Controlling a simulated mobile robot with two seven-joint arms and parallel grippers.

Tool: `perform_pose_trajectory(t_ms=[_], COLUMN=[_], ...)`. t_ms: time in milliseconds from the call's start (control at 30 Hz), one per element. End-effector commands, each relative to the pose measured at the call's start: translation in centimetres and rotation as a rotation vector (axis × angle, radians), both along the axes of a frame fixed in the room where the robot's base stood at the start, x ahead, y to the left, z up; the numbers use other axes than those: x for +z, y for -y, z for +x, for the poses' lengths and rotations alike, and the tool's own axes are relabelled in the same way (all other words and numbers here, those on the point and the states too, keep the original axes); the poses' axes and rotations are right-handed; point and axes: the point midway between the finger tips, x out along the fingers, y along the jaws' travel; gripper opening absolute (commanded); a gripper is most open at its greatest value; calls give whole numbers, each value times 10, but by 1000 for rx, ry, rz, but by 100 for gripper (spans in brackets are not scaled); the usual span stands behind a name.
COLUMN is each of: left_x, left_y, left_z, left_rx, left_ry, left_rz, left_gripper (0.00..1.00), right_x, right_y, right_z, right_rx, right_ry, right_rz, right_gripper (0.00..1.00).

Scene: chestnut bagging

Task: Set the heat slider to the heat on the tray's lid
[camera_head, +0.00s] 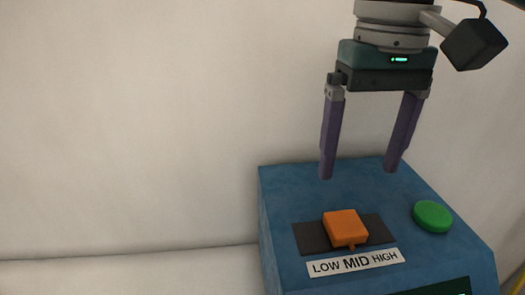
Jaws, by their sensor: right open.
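The heat slider is an orange square knob (345,226) on a dark track (312,238) on top of a blue box (290,190). A white label (325,268) below the track reads LOW, MID, HIGH. The knob's small pointer stands at MID, and MID is in larger letters. My right gripper (359,172) is open and empty, pointing down with its two purple fingers above the rear of the box, behind the knob. It looks clear of the knob. The tray and its lid are not in view. My left gripper is not in view.
A round green button (433,216) sits on the box to the right of the track. A dark display (440,288) shows partly at the box's front, at the lower edge. A pale wall (130,120) stands behind, and the left side is empty.

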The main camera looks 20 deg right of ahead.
Motion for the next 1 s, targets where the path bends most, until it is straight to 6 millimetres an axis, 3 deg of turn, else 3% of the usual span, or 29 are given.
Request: perform_pose_trajectory(t_ms=[500,900,1000], left_x=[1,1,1], left_y=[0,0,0], left_z=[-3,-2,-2], left_rx=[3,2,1], left_ry=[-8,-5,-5], left_rz=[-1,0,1], left_gripper=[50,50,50], right_x=[-85,-95,-94], right_y=[0,0,0], right_z=[-1,0,0], right_rx=[2,4,4], right_ry=[-1,1,1], right_rz=[-1,-1,-1], right_gripper=[90,90,79])
